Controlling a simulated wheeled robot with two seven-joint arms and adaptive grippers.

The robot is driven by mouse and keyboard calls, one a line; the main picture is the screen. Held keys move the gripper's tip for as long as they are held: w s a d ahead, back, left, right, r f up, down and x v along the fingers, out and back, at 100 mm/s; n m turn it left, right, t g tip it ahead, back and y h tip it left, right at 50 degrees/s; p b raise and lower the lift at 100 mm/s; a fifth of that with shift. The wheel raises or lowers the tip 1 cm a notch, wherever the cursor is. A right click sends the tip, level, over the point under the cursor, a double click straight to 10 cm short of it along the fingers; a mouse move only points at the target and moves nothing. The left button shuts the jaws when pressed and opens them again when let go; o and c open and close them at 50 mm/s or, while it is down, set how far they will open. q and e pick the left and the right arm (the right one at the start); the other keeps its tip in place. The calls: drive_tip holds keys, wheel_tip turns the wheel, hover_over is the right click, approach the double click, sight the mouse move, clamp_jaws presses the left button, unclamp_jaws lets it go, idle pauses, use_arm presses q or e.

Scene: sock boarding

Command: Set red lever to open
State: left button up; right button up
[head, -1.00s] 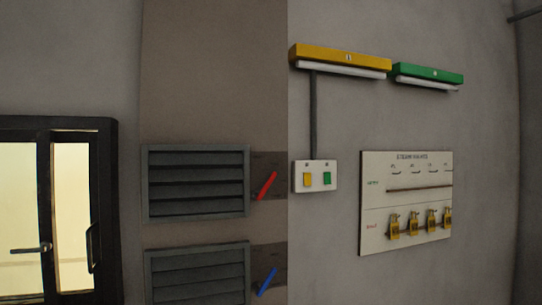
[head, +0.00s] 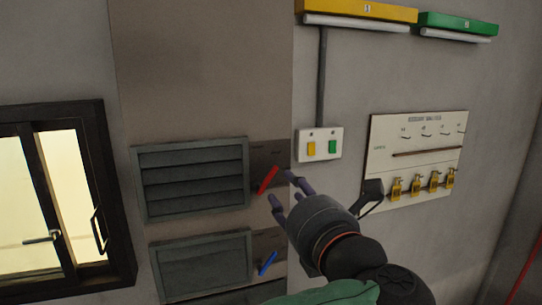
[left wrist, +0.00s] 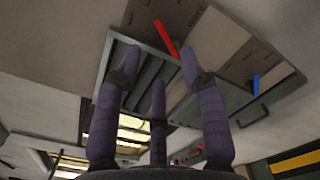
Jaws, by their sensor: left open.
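The red lever (head: 267,180) sits on a dark plate just right of the upper grey louvre (head: 192,178). It is tilted, with its top end to the right. My left gripper (head: 281,189) is open and empty, its purple fingers just right of the red lever and pointing at it. In the left wrist view the red lever (left wrist: 166,38) shows ahead, between the spread fingers (left wrist: 157,75). I see no contact, but the exact gap is hard to judge.
A blue lever (head: 267,262) sits close below, beside a lower louvre (head: 203,265). To the right are a switch box (head: 319,145) with yellow and green switches and a valve board (head: 420,150) with several yellow padlocks. A dark-framed window (head: 118,230) is at left.

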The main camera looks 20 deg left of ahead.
sight(271, 173)
use_arm(q)
drive_tip(key=p+x, duration=0.3)
drive_tip(key=x, duration=0.7)
drive_tip(key=shift+w+a, duration=0.25)
clamp_jaws()
